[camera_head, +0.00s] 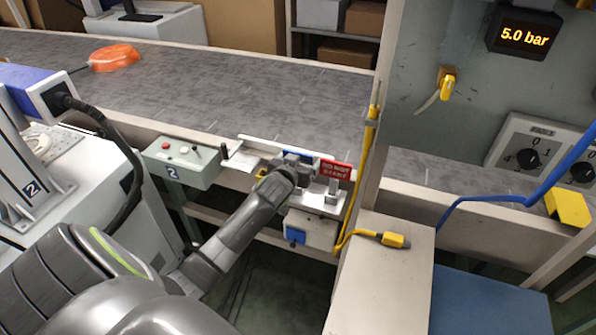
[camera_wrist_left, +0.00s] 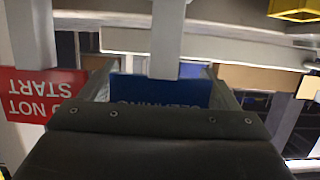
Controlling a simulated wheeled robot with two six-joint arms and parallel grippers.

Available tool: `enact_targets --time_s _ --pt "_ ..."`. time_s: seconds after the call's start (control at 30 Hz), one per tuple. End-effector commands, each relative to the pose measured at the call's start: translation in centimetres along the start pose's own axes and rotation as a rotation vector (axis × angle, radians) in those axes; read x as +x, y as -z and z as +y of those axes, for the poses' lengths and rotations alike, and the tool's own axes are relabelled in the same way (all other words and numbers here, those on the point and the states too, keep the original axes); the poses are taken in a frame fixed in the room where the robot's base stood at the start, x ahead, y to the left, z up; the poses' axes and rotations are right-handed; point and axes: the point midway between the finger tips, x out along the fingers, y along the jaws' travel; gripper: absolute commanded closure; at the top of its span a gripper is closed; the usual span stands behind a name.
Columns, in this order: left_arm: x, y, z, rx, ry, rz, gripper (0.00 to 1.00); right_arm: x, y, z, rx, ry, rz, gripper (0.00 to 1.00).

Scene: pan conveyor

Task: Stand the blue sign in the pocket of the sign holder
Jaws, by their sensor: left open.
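The blue sign (camera_head: 297,155) is mostly hidden behind my left gripper (camera_head: 299,161) in the head view. In the left wrist view the blue sign (camera_wrist_left: 150,91) shows upside down between the two spread fingers, with white lettering partly covered. A pale upright post (camera_wrist_left: 167,38) stands in front of its middle. The left gripper is open, its fingers at either side of the sign. A similar post (camera_head: 333,189), seemingly part of the sign holder, stands on the white ledge in front of a red sign (camera_head: 337,169). I cannot tell whether the blue sign sits in a pocket.
A grey control box (camera_head: 183,163) stands left of the ledge. A yellow cable (camera_head: 368,165) runs down the post at right, to a yellow plug (camera_head: 392,240) on a pale cabinet top (camera_head: 385,275). The grey conveyor belt (camera_head: 230,90) behind holds an orange pan (camera_head: 115,58).

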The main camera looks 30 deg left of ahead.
Motion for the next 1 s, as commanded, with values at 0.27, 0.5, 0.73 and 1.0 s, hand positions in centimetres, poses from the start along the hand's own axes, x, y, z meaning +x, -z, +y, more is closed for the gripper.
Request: enact_targets --time_s 0.27,0.5,0.73,1.0 --pt "0.0 0.0 0.0 0.000 0.000 0.000 0.45 0.0 0.0 0.0 0.000 0.000 0.000 1.00" --pt "-0.1 0.1 0.0 0.000 0.000 0.001 0.48 0.0 0.0 0.0 0.000 0.000 0.000 1.00" --pt "-0.9 2.9 0.0 0.001 -0.001 0.006 0.48 -0.1 0.0 0.0 0.000 0.000 0.000 1.00" --pt "-2.4 8.0 0.0 0.002 0.000 0.006 0.48 -0.2 0.0 0.0 0.000 0.000 0.000 1.00"
